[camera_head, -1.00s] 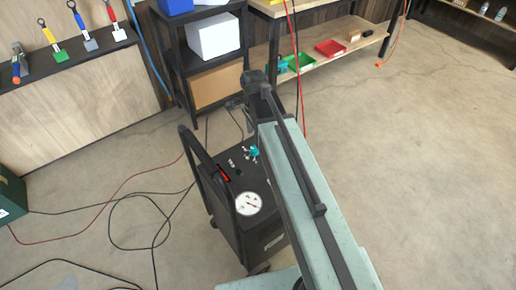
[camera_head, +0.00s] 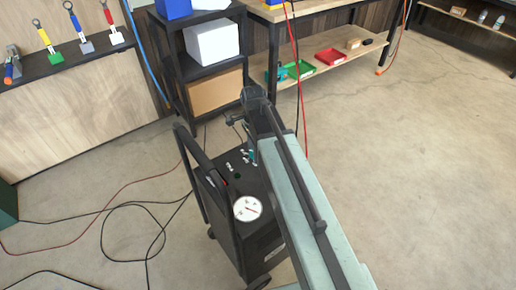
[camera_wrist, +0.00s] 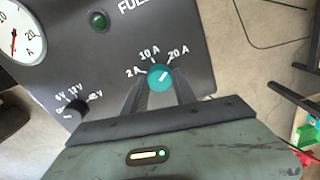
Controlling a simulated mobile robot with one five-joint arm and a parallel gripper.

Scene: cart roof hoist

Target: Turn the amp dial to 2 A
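The amp dial (camera_wrist: 160,77) is a round teal knob on the dark top panel of the charger cart (camera_head: 247,235). In the wrist view its white mark points up and right, toward the 20 A label (camera_wrist: 178,55). The 2 A label (camera_wrist: 133,71) is to its left and the 10 A label (camera_wrist: 150,52) above it. My gripper (camera_wrist: 160,84) has one dark finger on each side of the dial, and the fingers look apart from it. Whether the fingers touch the knob is hard to tell. In the head view my arm partly covers the dial area.
A smaller black voltage knob (camera_wrist: 76,108) and a green lamp (camera_wrist: 98,19) share the panel. Cables (camera_head: 125,205) lie on the floor at left. Floor at right is clear.

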